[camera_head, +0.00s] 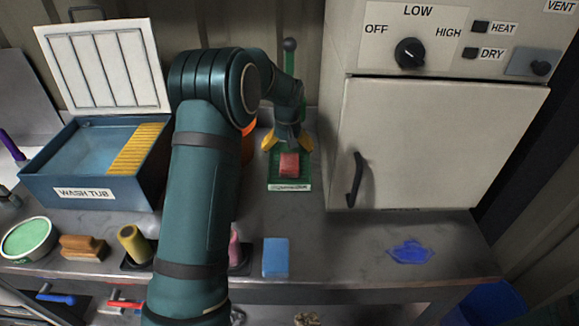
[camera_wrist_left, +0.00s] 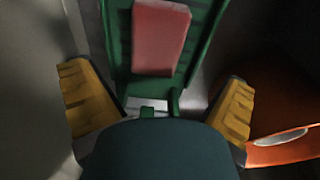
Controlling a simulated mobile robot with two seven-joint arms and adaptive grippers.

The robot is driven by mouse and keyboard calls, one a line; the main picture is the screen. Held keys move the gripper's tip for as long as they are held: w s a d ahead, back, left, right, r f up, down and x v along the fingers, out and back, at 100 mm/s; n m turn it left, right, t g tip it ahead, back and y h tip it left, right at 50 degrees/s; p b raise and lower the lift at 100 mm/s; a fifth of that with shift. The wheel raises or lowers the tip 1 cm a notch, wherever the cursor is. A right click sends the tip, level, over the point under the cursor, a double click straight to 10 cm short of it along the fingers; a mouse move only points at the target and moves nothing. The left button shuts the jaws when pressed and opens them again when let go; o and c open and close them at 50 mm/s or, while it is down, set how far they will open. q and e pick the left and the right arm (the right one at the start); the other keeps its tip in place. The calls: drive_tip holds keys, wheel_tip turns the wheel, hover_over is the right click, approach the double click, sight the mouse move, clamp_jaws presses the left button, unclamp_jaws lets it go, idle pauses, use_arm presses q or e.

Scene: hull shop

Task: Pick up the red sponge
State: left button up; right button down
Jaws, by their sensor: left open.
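The red sponge (camera_head: 289,165) lies on a green tray or stand (camera_head: 276,184) on the bench, between my left arm and the white cabinet. In the left wrist view the sponge (camera_wrist_left: 160,38) is a pale red block on the green holder (camera_wrist_left: 118,42), just beyond the fingers. My left gripper (camera_head: 288,143) has yellow fingers spread wide, above and slightly behind the sponge. In the left wrist view the gripper (camera_wrist_left: 158,108) is open and empty, with the sponge ahead of the gap. My right gripper does not show.
A white cabinet (camera_head: 440,140) with a black handle stands close on the right. A blue wash tub (camera_head: 95,190) stands left. A blue sponge (camera_head: 276,257) lies at the front edge. An orange object (camera_wrist_left: 285,115) sits beside the holder. Bare bench lies in front of the holder.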

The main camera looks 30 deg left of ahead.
sight(289, 161)
use_arm(q)
drive_tip(key=shift+w+d+f+b, duration=0.1)
drive_tip(key=shift+f+b, duration=0.15)
drive_tip(key=shift+f, duration=1.15)
drive_tip(key=shift+w+d+f+b, duration=0.1)
drive_tip(key=shift+f+b, duration=0.15)
drive_tip(key=shift+f, duration=1.1)
drive_tip(key=c, duration=1.1)
drive_tip(key=shift+c, duration=0.2)
drive_tip(key=shift+r, duration=0.1)
wheel_tip(289, 161, up, 10)
drive_tip(key=shift+p, duration=0.85)
